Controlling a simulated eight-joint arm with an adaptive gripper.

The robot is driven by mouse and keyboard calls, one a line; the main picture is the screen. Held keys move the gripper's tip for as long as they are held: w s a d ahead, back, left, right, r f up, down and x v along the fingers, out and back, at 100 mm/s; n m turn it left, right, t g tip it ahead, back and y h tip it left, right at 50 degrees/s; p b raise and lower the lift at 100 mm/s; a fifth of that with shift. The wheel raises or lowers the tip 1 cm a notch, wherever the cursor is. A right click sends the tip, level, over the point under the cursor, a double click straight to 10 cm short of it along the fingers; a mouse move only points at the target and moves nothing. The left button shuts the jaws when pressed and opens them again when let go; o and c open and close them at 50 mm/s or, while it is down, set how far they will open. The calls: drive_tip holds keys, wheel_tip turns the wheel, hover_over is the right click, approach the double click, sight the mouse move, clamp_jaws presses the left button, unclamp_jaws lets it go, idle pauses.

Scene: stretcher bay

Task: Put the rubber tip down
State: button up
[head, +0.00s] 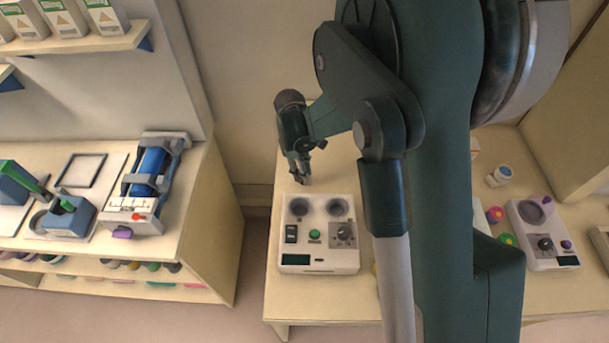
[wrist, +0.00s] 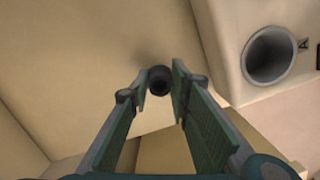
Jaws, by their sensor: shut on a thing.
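The rubber tip (wrist: 159,79) is a small dark round piece with a black hollow in its end, between the fingertips in the wrist view. My gripper (wrist: 160,82) is shut on it. In the head view my gripper (head: 302,172) points down over the pale table (head: 272,240), behind the white two-well device. The tip is too small to make out there. I cannot tell whether it touches the table.
The white device (head: 320,262) has two round wells; one well (wrist: 270,54) shows at right in the wrist view. Bare tabletop surrounds the gripper's left side. A bench at left holds a blue-cylinder device (head: 150,170). Another white device (head: 545,240) stands at right.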

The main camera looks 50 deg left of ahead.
drive_tip(key=shift+f, duration=0.8)
drive_tip(key=shift+f, duration=0.2)
drive_tip(key=o, duration=0.8)
drive_tip(key=shift+r, duration=0.1)
drive_tip(key=shift+r, duration=0.2)
drive_tip(key=shift+s+a+r+b, duration=0.1)
drive_tip(key=shift+a+r+b, duration=0.15)
drive_tip(key=shift+r, duration=1.7)
drive_tip(key=shift+s+a+r+b, duration=0.15)
drive_tip(key=shift+a+r, duration=0.15)
drive_tip(key=shift+r, duration=1.65)
drive_tip(key=shift+s+a+r+b, duration=0.15)
drive_tip(key=shift+a+r, duration=0.1)
drive_tip(key=shift+r, duration=1.7)
drive_tip(key=shift+w, duration=0.1)
